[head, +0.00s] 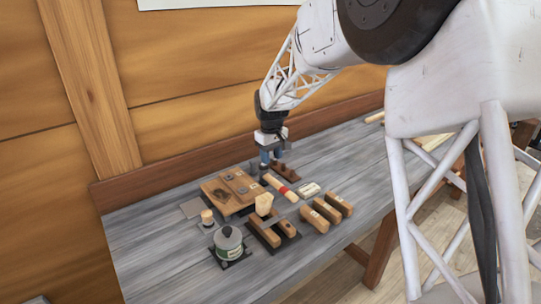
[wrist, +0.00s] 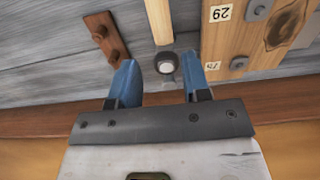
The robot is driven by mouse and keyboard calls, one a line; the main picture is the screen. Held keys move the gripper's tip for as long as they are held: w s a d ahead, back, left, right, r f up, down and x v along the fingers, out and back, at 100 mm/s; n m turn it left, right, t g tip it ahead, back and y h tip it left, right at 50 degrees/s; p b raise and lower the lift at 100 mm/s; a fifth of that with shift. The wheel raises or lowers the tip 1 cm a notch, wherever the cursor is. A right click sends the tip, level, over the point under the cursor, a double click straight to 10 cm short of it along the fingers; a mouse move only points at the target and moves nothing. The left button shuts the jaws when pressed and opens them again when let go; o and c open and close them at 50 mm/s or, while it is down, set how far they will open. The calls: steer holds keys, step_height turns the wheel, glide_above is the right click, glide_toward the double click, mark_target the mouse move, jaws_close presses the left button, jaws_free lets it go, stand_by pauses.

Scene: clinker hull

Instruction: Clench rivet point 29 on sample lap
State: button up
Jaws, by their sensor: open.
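The sample lap (head: 222,203) is a wooden block with overlapping planks on the bench; it fills the right of the wrist view (wrist: 286,40). A label reading 29 (wrist: 220,13) lies on it beside a grey metal piece with a raised point (wrist: 259,9). A second label and metal piece (wrist: 239,63) sit nearer my gripper. My gripper (head: 271,161) has blue fingers, open and empty, at the lap's far end. In the wrist view its fingertips (wrist: 158,60) flank a dark round piece with a pale face (wrist: 166,63). I cannot tell whether they touch it.
A brown pegged rack (wrist: 107,38) lies beside the gripper. The wooden wall is close behind. The bench's left front is clear.

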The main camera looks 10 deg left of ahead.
mark_target(270, 176)
steer(key=shift+w+a+f, duration=0.15)
steer(key=shift+a, duration=0.1)
steer(key=shift+f, duration=0.2)
steer(key=shift+f, duration=4.25)
steer(key=shift+c, duration=0.2)
jaws_close()
steer(key=shift+r, duration=0.75)
steer(key=shift+r, duration=3.85)
